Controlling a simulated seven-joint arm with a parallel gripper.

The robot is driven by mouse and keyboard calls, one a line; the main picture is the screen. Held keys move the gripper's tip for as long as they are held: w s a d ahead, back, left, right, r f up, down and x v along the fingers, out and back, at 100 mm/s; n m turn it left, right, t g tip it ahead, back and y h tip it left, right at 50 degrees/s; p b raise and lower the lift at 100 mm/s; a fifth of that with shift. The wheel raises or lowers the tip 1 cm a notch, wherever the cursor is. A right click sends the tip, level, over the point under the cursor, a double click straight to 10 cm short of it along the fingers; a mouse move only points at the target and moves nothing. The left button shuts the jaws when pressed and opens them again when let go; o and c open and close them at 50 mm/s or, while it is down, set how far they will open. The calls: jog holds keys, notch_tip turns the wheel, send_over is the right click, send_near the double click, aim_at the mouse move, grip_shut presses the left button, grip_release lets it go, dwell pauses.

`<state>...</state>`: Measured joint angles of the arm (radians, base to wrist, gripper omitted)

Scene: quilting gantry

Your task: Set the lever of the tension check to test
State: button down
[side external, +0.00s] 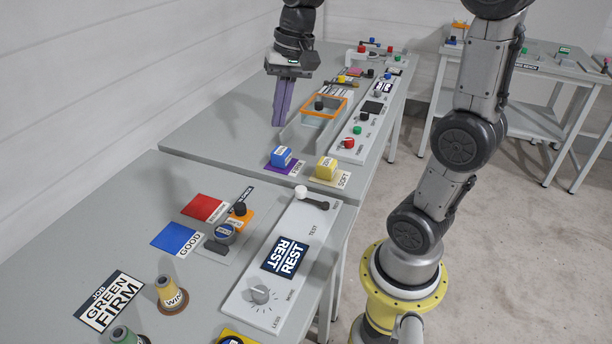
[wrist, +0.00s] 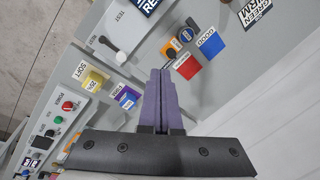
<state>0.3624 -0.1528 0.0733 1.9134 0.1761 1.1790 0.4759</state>
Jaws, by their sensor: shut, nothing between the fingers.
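The tension check is a pale panel (side external: 246,288) on the near table. Its lever (side external: 301,191) is a dark arm with a white knob at the panel's far end; it also shows in the wrist view (wrist: 121,57). The word TEST is printed beside the panel's edge, between lever and display. The display (side external: 285,257) reads REST. My gripper (side external: 279,124) is shut and empty, pointing down above the far table, apart from the lever. In the wrist view its purple fingers (wrist: 161,73) are together, and the lever lies up and left of their tips.
A blue block (side external: 281,157) and a yellow block (side external: 326,168) stand on the far table's near edge, close to the lever. Red (side external: 203,207) and blue (side external: 176,239) pads lie left of the panel. Spools (side external: 171,292) stand nearer. An orange-rimmed tray (side external: 316,113) lies right of my gripper.

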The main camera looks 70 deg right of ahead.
jog(key=w+d+f+m+g+y, duration=0.1)
jog(key=w+d+f+m, duration=0.15)
jog(key=d, duration=0.35)
jog(key=w+d+f+m+y, duration=0.1)
jog(key=d+f+m, duration=0.1)
jog(key=d+f, duration=0.25)
jog(key=s+d+f+m+g+y, duration=0.1)
jog(key=s+d+f+m, duration=0.2)
jog(key=d+f, duration=0.5)
jog(key=shift+s+d+f, duration=0.25)
jog(key=shift+d+f, duration=0.15)
jog(key=shift+d, duration=0.75)
jog(key=shift+f, duration=0.1)
jog(key=x, duration=0.3)
jog(key=a+x, duration=0.1)
jog(key=x, duration=0.3)
jog(key=a+r+x, duration=0.1)
jog(key=x, duration=0.2)
jog(key=shift+a+f, duration=0.3)
jog(key=shift+f, duration=0.1)
jog(key=shift+a, duration=0.8)
